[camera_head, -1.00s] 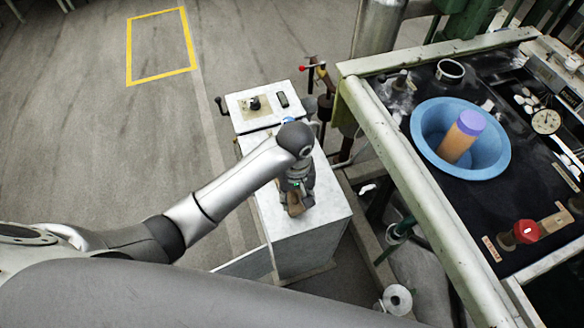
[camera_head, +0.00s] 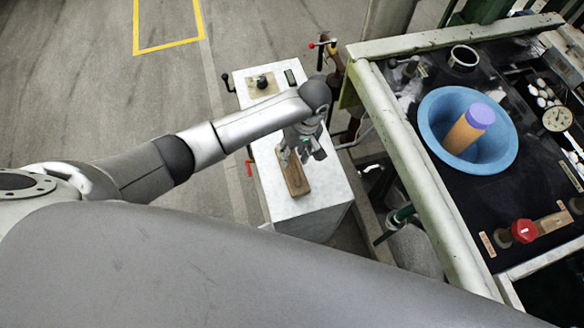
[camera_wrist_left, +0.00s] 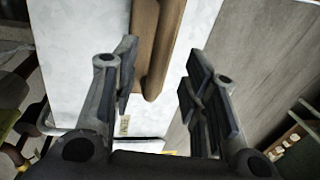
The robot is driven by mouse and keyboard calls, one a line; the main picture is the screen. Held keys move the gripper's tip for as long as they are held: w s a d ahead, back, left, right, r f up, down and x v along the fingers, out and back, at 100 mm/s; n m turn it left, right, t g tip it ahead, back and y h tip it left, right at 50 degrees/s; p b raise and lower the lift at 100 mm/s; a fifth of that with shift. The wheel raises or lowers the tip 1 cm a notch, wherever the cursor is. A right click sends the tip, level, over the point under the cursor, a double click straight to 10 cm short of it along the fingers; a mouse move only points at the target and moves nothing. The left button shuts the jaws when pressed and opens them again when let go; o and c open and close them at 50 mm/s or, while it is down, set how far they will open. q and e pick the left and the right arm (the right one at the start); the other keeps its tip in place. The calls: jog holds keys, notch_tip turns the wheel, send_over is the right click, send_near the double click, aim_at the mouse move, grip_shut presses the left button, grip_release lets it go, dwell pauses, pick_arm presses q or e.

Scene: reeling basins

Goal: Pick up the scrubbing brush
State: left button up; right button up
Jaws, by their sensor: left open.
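The scrubbing brush, a brown wooden block (camera_head: 293,175), lies on the white cabinet top (camera_head: 325,190). My left gripper (camera_head: 303,152) is open and empty at the brush's far end, hiding part of it in the head view. In the left wrist view the brush (camera_wrist_left: 155,45) runs down from the top edge, and its near end lies between the two open fingers of my left gripper (camera_wrist_left: 160,72). The fingers do not close on it. The gap in height between fingers and brush is hard to judge. My right gripper is not in view.
A blue basin (camera_head: 430,130) with an orange, purple-topped cylinder (camera_head: 467,128) sits on the dark bench at right. The bench's pale frame (camera_head: 415,165) runs close beside the cabinet. A control box with a crank (camera_head: 262,84) is at the cabinet's far end. Open floor lies left.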

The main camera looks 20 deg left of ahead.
aim_at(292, 160)
pick_arm(q)
jog(key=shift+s+a+f, duration=0.1)
jog(key=shift+s+f, duration=0.05)
jog(key=shift+f, duration=0.8)
jog(key=shift+s+a+f, duration=0.1)
jog(key=shift+f, duration=0.85)
grip_shut()
